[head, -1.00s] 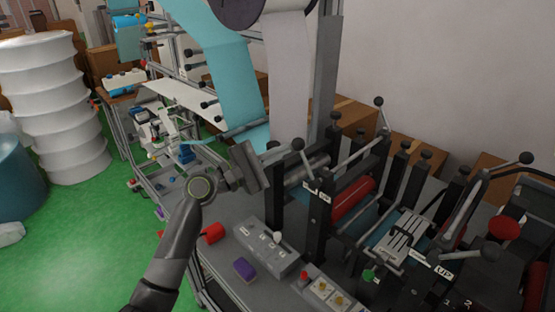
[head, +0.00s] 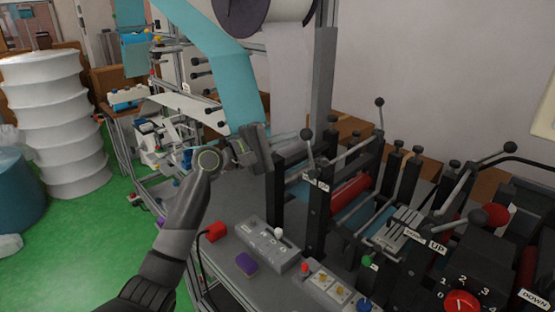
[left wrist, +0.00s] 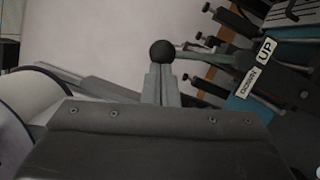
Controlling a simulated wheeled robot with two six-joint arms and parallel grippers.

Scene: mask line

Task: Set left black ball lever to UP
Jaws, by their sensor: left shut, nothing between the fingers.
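The left black ball lever (head: 313,153) stands at the near left of the machine, its black ball (head: 307,134) at the top and its rod slanting down to the frame. A small DOWN and UP label pair (head: 317,183) sits below it. My left gripper (head: 272,140) is left of the ball, its fingers pointing at it. In the left wrist view the shut fingers (left wrist: 160,75) appear right at the black ball (left wrist: 162,52); I cannot tell whether they touch. Nothing is between them. The lever rod (left wrist: 200,57) runs right from the ball. My right gripper is not in view.
Other black ball levers (head: 379,103) stand farther back and right. A red roller (head: 350,191), grey posts and the blue web lie close by. A grey switch box (head: 268,244) and a purple block (head: 246,264) are in front. A red knob (head: 496,215) is at right.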

